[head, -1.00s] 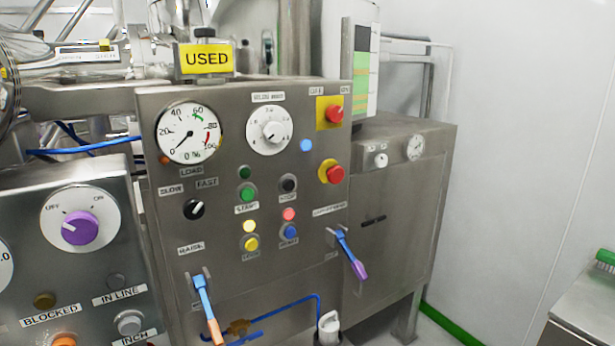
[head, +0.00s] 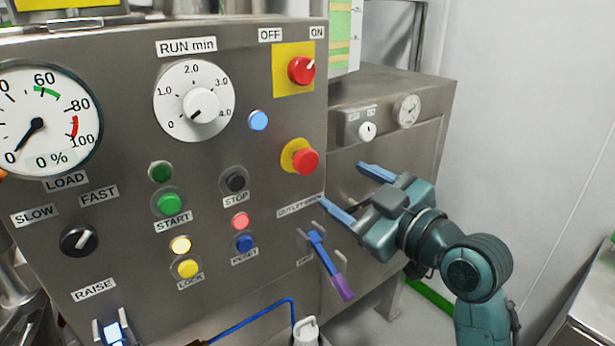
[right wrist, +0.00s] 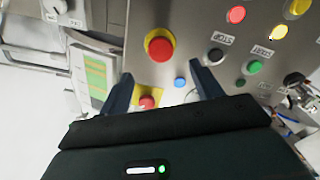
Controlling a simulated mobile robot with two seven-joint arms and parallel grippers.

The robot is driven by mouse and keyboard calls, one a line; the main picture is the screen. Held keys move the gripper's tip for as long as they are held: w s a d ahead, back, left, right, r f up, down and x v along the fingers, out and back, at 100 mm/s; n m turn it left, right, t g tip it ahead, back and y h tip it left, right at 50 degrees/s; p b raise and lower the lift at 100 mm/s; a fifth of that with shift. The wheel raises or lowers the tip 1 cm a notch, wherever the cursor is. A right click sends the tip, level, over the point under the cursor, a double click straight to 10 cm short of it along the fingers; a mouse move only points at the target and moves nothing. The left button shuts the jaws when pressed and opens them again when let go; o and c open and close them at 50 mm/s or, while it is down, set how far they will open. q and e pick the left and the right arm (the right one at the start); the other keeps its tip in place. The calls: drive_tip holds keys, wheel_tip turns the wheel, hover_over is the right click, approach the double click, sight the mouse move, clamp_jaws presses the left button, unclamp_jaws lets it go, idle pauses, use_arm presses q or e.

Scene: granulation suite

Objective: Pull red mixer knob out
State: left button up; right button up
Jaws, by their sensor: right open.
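A red mushroom knob on a round yellow collar (head: 305,161) sticks out from the steel mixer panel (head: 215,262), near its right edge. Above it, a red rotary knob (head: 301,70) sits on a square yellow plate marked OFF and ON. My right gripper (head: 343,187) is open and empty, below and right of the mushroom knob, apart from it in the head view. In the right wrist view, the mushroom knob (right wrist: 160,47) shows just beyond the gap between the open fingers (right wrist: 160,70). The rotary knob (right wrist: 147,102) lies lower, partly hidden by my gripper. My left gripper is not in view.
A blue lever with a purple grip (head: 329,268) juts out below my right gripper. A dial (head: 195,100), a load gauge (head: 38,118) and several coloured buttons fill the panel. A steel cabinet (head: 420,135) stands behind my right gripper.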

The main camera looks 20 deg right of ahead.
sight(310, 165)
drive_tip(key=p+x, duration=0.1)
drive_tip(key=x, duration=0.9)
drive_tip(key=shift+w+a+p, duration=0.2)
drive_tip(key=shift+w+p, duration=0.1)
drive_tip(key=shift+w, duration=0.15)
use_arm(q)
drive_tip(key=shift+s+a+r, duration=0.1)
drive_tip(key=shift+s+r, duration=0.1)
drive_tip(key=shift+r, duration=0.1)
